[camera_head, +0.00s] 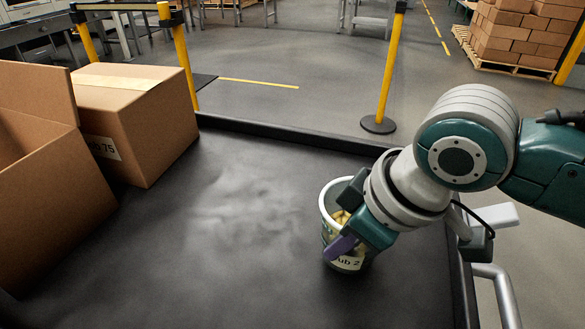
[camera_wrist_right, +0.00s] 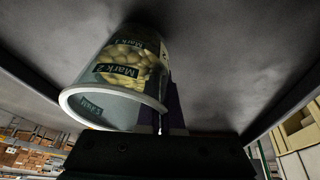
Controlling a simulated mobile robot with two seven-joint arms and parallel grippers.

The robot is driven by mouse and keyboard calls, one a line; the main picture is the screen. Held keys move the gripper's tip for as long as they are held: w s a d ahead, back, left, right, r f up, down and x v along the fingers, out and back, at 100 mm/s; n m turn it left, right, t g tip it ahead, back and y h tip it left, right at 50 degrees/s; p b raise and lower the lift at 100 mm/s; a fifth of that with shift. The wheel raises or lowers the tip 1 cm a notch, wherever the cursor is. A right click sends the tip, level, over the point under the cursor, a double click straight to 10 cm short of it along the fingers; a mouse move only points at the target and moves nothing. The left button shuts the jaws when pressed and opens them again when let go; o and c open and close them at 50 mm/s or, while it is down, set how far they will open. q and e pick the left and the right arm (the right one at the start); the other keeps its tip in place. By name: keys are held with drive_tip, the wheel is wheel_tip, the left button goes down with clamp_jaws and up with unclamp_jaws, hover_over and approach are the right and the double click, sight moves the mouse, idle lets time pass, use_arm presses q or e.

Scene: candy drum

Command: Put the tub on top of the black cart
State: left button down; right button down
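The tub (camera_head: 329,199) is a clear cup with a pale rim, yellowish candies inside and a "Tub 2" label. It stands upright at the right side of the black cart's (camera_head: 230,270) dark top; I cannot tell whether its base touches. My right gripper (camera_head: 345,222) reaches over it from the right, shut at its rim and wall, with a purple finger on the near side. In the right wrist view the tub (camera_wrist_right: 125,75) shows "Mark 1" and "Mark 2" labels, with a purple finger against its wall. My left gripper is not in view.
A closed cardboard box (camera_head: 150,125) and an open cardboard box (camera_head: 45,200) stand on the left of the cart top. Its middle is clear. A raised edge (camera_head: 290,134) runs along the back. Yellow posts (camera_head: 391,65) and stacked boxes (camera_head: 510,35) are beyond.

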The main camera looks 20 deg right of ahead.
drive_tip(key=shift+f, duration=0.8)
drive_tip(key=c, duration=1.5)
unclamp_jaws()
drive_tip(key=shift+f, duration=0.1)
drive_tip(key=o, duration=0.4)
